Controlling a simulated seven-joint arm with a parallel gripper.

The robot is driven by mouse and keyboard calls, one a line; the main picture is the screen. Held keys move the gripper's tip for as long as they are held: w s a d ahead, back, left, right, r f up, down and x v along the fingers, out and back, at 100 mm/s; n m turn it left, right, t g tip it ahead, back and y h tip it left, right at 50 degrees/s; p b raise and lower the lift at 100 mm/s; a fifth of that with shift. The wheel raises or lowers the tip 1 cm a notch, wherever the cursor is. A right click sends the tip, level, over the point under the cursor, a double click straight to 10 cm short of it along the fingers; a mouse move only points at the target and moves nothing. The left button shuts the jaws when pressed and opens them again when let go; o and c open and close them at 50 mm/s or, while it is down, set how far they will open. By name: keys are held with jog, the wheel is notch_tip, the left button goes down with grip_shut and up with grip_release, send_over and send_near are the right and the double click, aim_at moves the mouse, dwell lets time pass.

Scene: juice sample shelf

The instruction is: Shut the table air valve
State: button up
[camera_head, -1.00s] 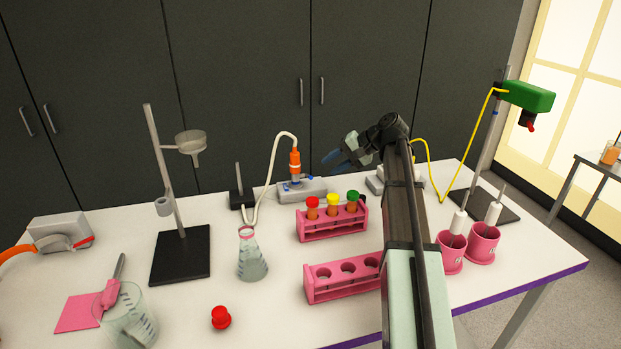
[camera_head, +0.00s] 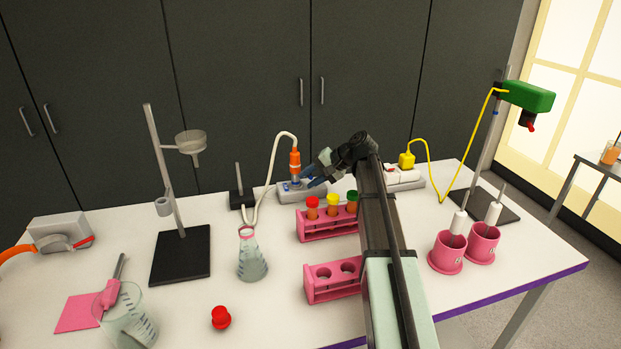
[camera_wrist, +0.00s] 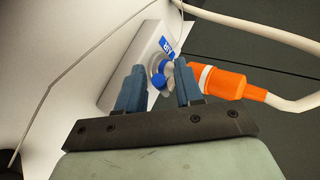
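The table air valve (camera_head: 286,194) is a grey block at the back of the table, with a blue label and a small blue handle (camera_head: 291,185). An orange connector (camera_head: 295,160) with a cream hose stands on it. In the wrist view the valve block (camera_wrist: 128,62), blue handle (camera_wrist: 157,82) and orange connector (camera_wrist: 226,84) are close ahead. My gripper (camera_head: 310,175) is beside the valve on its right. In the wrist view my gripper (camera_wrist: 158,78) is open, with the handle showing between its blue fingertips. I cannot tell whether either finger touches it.
A pink rack (camera_head: 330,226) with capped tubes stands in front of the valve, and an emptier pink rack (camera_head: 332,288) nearer. A flask (camera_head: 251,260) holds the hose's other end. A second grey block (camera_head: 406,180) with a yellow plug (camera_head: 406,160) is to the right.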

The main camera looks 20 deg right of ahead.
jog(key=shift+c, duration=0.4)
grip_shut()
jog(key=shift+s+f, duration=0.15)
jog(key=shift+s, duration=0.05)
jog(key=shift+f+n+t, duration=0.2)
jog(key=shift+n+t, duration=0.1)
jog(key=shift+t, duration=0.4)
jog(key=shift+o, duration=0.4)
grip_release()
